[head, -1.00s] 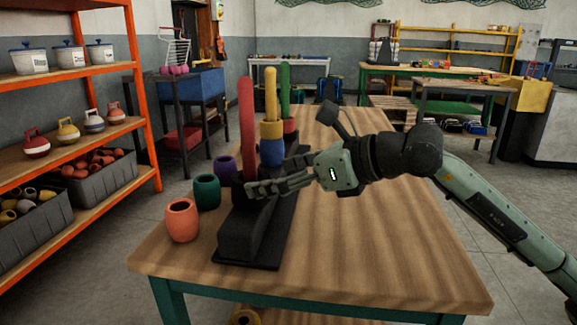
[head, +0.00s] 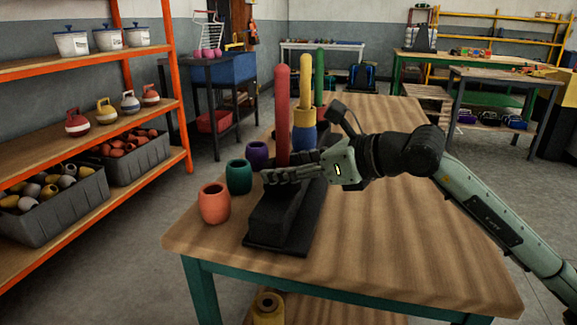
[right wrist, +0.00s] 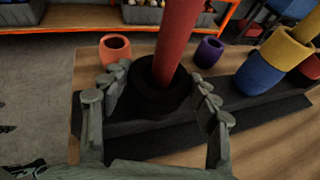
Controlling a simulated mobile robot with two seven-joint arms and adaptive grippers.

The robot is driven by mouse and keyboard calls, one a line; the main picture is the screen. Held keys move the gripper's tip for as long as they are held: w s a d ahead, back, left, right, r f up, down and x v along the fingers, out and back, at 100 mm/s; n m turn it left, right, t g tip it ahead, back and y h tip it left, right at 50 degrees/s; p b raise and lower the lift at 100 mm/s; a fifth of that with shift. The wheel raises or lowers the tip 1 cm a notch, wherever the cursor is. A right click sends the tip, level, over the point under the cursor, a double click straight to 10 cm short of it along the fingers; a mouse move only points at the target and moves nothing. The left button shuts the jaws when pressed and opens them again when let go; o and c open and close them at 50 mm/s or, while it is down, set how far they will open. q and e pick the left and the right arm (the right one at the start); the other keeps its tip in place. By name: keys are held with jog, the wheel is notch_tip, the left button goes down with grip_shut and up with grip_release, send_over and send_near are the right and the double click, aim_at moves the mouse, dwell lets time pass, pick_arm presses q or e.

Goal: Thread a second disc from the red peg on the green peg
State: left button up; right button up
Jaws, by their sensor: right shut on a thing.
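The red peg (head: 283,110) stands upright at the near end of a black base (head: 275,225). A black disc (right wrist: 163,103) is around the foot of the red peg. My right gripper (head: 287,173) is shut on this disc, one finger on each side of the peg in the right wrist view. The green peg (head: 319,75) stands at the far end, with a red disc (head: 321,113) low on it. Between them, the yellow peg (head: 306,74) carries a yellow disc (head: 304,117) above a blue disc (head: 303,138). My left gripper is not in view.
Orange (head: 215,203), green (head: 239,177) and purple (head: 258,154) hollow pots stand left of the base on the wooden table (head: 400,230). The table's right side is clear apart from my right arm. An orange shelf (head: 150,90) stands at the left.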

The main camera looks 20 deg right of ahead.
jog(key=shift+c, duration=1.2)
jog(key=o, duration=0.5)
jog(key=shift+c, duration=0.2)
jog(key=c, duration=0.5)
jog(key=o, duration=1.3)
jog(key=shift+c, duration=0.2)
jog(key=v, duration=1.2)
